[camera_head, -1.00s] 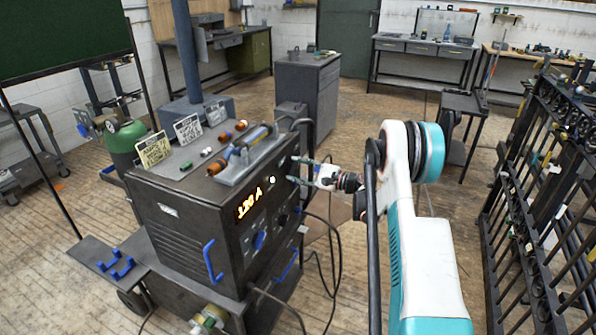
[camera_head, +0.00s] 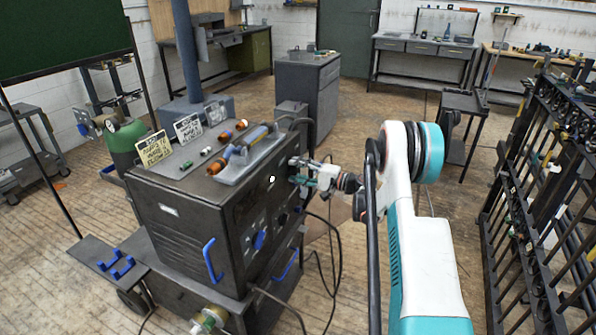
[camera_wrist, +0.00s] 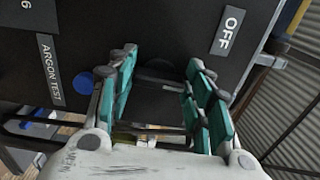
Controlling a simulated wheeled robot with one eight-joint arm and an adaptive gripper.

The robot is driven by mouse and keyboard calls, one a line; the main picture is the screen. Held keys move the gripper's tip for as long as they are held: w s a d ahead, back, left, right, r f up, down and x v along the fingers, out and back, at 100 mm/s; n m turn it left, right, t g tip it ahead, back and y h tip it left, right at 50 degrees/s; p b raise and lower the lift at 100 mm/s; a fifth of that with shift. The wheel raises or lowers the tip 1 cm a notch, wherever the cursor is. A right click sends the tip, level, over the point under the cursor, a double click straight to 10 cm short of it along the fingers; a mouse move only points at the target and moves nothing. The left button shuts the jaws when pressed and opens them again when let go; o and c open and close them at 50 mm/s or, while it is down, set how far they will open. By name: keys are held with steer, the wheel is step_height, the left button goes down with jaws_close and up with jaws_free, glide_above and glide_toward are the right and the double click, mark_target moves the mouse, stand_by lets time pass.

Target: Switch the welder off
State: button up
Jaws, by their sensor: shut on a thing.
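The welder (camera_head: 185,220) is a dark grey box on a cart, left of centre in the head view. Its front panel has a blue knob (camera_head: 260,239) and a small white spot (camera_head: 272,178); no lit digits show. My gripper (camera_head: 299,171) is at the upper right of that panel. In the wrist view my gripper (camera_wrist: 160,80) has its teal-padded fingers on either side of a dark switch knob (camera_wrist: 158,72), shut on it. The knob is partly hidden and its setting is hard to read. An OFF label (camera_wrist: 228,30) is to the right of the fingers.
A blue button (camera_wrist: 84,85) and an ARGON TEST label (camera_wrist: 50,70) lie left of my fingers. Cables (camera_head: 335,255) hang below my gripper. A black rack (camera_head: 530,190) stands at the right. The floor behind my arm is partly clear.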

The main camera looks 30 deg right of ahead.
steer(key=shift+o, duration=0.2)
steer(key=n, duration=0.4)
steer(key=shift+f+n, duration=0.15)
steer(key=shift+n, duration=0.15)
steer(key=shift+f+n, duration=0.1)
steer(key=shift+n, duration=1.8)
steer(key=shift+c, duration=0.2)
steer(key=shift+o, duration=0.2)
steer(key=o, duration=1)
steer(key=shift+o, duration=0.2)
steer(key=v, duration=1.2)
steer(key=shift+d, duration=0.1)
